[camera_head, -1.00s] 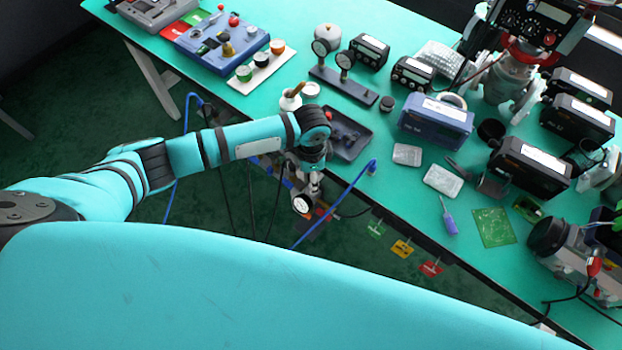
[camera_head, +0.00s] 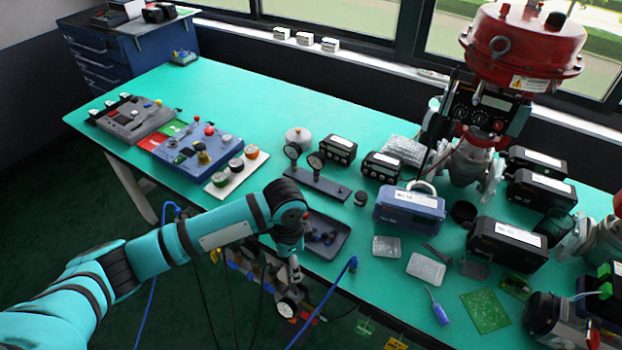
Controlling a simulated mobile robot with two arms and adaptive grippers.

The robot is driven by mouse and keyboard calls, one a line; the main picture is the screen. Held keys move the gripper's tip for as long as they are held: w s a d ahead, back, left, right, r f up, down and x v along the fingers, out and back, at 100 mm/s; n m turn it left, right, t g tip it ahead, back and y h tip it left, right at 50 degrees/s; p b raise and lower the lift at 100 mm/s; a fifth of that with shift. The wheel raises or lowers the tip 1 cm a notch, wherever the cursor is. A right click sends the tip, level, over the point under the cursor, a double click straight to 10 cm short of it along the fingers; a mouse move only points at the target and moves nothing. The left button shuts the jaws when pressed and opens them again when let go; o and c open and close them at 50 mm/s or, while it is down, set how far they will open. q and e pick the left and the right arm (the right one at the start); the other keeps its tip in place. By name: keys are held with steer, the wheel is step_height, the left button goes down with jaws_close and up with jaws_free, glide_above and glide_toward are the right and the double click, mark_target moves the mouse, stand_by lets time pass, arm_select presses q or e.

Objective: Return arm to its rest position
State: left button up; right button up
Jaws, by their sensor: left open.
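My left arm, teal with black bands, comes in from the lower left and reaches to the front edge of the table (camera_head: 350,140). My left gripper (camera_head: 293,285) points down just off that edge, beside the black parts tray (camera_head: 322,240). It is small and partly hidden by the wrist, and I see nothing held in it. A round white-faced gauge (camera_head: 287,308) shows just below it; I cannot tell if they touch. My right gripper is not in view.
A valve with a red actuator (camera_head: 525,50) stands at the back right. Dark boxes, a blue box (camera_head: 408,205) and a gauge stand (camera_head: 318,182) crowd the table's right half. A blue cable (camera_head: 330,295) and hanging tools lie close to the gripper.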

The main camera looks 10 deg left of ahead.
arm_select(q)
steer(key=s+d+n+t+h, duration=0.2)
steer(key=s+d+h, duration=0.1)
steer(key=s+d, duration=0.5)
steer(key=s+a+n+t+y, duration=0.25)
steer(key=s+a+n, duration=0.55)
steer(key=s+a, duration=0.6)
step_height(320, 180, down, 25)
steer(key=w+a+g, duration=0.1)
steer(key=g, duration=0.1)
steer(key=s+a+f+g, duration=0.1)
steer(key=s+a+f, duration=0.2)
steer(key=s+f, duration=1.3)
steer(key=shift+s+f, duration=0.3)
steer(key=shift+f, duration=0.1)
